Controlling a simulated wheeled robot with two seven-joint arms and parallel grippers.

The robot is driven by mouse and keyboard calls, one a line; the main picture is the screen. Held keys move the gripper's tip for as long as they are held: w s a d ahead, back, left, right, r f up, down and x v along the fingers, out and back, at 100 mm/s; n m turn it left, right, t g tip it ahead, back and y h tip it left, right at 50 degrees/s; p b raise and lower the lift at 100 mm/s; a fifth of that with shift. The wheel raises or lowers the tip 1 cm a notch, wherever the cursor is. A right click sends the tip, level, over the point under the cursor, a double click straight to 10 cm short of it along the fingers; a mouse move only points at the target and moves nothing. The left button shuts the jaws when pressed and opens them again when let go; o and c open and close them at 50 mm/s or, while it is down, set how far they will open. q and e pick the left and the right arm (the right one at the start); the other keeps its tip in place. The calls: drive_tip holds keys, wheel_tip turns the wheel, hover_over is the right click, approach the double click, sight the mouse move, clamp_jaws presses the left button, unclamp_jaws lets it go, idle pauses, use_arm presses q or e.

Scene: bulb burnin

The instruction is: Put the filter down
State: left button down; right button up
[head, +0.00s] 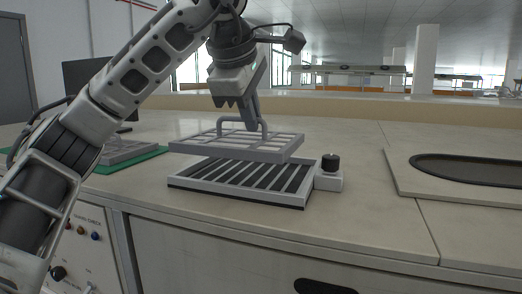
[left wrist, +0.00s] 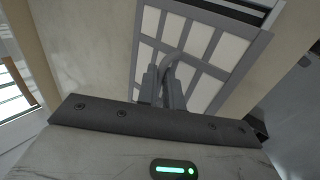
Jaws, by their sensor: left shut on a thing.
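The filter (head: 272,155) is a flat grey frame with pale panels and a raised loop handle. My left gripper (head: 252,124) is shut on the filter's handle and holds it roughly level. The filter hangs a little above a slatted grey tray (head: 180,183) with dark slots and covers the tray's far part. In the left wrist view the fingertips (left wrist: 163,88) grip the handle, and the filter's panels (left wrist: 197,40) show beyond them. My right gripper is not in view.
A white box with a black knob (head: 331,163) stands at the tray's right end. Another grey grid (head: 124,150) lies on a green mat (head: 150,154) at the left. A board with a dark oval (head: 470,168) lies at the right.

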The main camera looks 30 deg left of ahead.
sight(260, 138)
use_arm(q)
drive_tip(key=shift+w+d+f, duration=0.3)
drive_tip(key=shift+w+f, duration=0.35)
drive_tip(key=shift+f, duration=0.1)
drive_tip(key=f, duration=0.3)
drive_tip(key=shift+w+f, duration=0.2)
drive_tip(key=shift+w, duration=0.1)
drive_tip(key=shift+f, duration=0.15)
drive_tip(key=shift+f, duration=0.25)
drive_tip(key=c, duration=1.5)
unclamp_jaws()
drive_tip(key=shift+r, duration=0.1)
drive_tip(key=shift+c, duration=0.2)
